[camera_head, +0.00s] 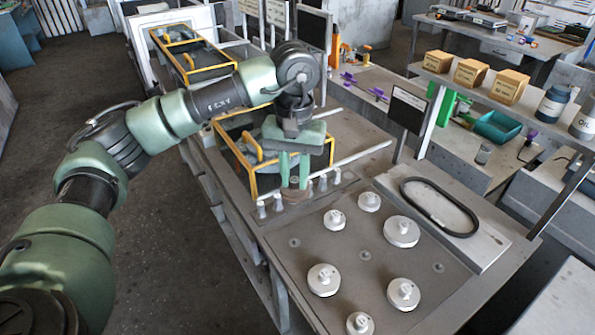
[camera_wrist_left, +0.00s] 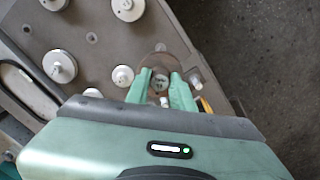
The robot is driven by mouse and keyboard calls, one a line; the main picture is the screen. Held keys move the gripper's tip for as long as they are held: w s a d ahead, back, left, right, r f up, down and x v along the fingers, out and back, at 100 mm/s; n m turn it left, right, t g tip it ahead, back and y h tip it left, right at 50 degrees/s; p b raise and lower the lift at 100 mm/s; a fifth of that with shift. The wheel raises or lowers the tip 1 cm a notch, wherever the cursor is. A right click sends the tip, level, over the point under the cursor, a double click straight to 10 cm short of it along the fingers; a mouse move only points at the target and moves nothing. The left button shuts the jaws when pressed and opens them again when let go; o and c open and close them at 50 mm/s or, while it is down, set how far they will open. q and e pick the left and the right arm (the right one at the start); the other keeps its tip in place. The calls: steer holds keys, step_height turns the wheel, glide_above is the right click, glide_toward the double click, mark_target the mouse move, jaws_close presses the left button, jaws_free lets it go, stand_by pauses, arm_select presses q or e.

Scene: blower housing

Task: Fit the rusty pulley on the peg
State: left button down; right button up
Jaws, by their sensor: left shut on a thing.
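My left gripper (camera_head: 293,186) points down over the back edge of the grey plate and is shut on the rusty pulley (camera_head: 295,196), a brown disc. In the left wrist view the pulley (camera_wrist_left: 151,61) sits between the green fingertips (camera_wrist_left: 161,76), with a light round piece at its middle. I cannot tell whether that piece is its hub or a peg. Several white pulleys stand on the plate, such as a large one (camera_head: 401,234) and another (camera_head: 323,280). Small bare round spots (camera_head: 365,255) show between them. Which peg is meant is unclear. My right gripper is out of view.
A black belt loop (camera_head: 440,207) lies on a pale board at the right. A small sign (camera_head: 408,110) stands behind it.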

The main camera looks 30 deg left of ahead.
arm_select(q)
steer(key=b, duration=0.7)
glide_above(295, 240)
step_height(295, 240, down, 14)
steer(key=shift+a+f, duration=0.1)
steer(key=shift+a, duration=0.05)
steer(key=shift+w+f+b, duration=0.1)
steer(key=shift+f+b, duration=0.7)
steer(key=shift+f, duration=0.05)
steer(key=shift+f+b, duration=0.1)
steer(key=shift+b, duration=0.4)
steer(key=shift+f, duration=0.15)
stand_by(0.3)
steer(key=shift+f+b, duration=0.35)
steer(key=shift+b, duration=0.25)
steer(key=shift+f, duration=0.1)
steer(key=shift+f+b, duration=0.4)
steer(key=shift+b, duration=0.1)
